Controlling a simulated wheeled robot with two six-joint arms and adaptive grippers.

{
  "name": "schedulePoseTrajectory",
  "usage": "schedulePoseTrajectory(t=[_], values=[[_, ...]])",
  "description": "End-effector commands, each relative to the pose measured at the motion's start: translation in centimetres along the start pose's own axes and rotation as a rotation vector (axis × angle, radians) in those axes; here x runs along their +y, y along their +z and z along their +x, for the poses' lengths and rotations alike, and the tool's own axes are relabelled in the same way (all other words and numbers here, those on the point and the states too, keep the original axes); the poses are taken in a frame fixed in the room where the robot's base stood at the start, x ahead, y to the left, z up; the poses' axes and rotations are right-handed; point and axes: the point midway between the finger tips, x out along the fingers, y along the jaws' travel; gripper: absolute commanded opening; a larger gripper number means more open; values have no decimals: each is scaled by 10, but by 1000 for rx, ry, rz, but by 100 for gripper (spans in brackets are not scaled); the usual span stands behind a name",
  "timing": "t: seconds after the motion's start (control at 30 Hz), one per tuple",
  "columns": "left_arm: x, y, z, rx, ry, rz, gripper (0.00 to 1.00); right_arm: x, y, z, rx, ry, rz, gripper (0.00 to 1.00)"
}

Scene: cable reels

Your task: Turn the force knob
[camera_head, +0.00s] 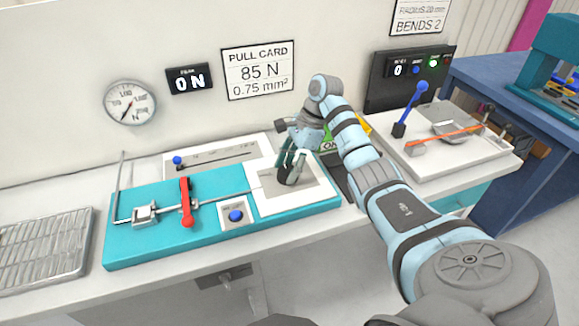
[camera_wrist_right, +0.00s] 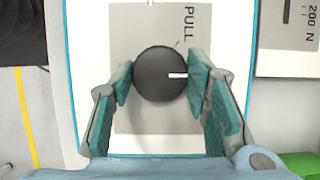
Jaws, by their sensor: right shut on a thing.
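The force knob (camera_wrist_right: 158,74) is a round black knob with a white mark that points right in the right wrist view. It sits on a grey plate (camera_wrist_right: 140,122) with the word PULL beside it. My right gripper (camera_wrist_right: 160,80) is shut on the knob, one finger pad on each side. In the head view my right gripper (camera_head: 290,172) reaches down onto the knob at the right end of the teal pull tester (camera_head: 160,238). The gripper partly hides the knob there. My left gripper does not show.
A red lever (camera_head: 186,200) and a blue button (camera_head: 236,216) are on the tester. The force display (camera_head: 190,80) reads 0 N. A pull card (camera_head: 258,70) says 85 N, 0.75 mm². A dial gauge (camera_head: 130,102) is on the wall. A bend rig (camera_head: 445,140) stands right; a metal rack (camera_head: 45,250) lies left.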

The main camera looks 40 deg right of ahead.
Motion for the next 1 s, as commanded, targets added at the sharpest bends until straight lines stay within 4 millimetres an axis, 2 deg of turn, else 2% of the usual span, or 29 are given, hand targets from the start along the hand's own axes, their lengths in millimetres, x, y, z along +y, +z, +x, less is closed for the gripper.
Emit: schedulePoseTrajectory(t=[0.47, 1.0], values=[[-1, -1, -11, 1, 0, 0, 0, 1, 0, -2, 2, -44, 106, 15], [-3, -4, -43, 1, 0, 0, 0, 4, 2, -2, 1, -225, 539, 15]])
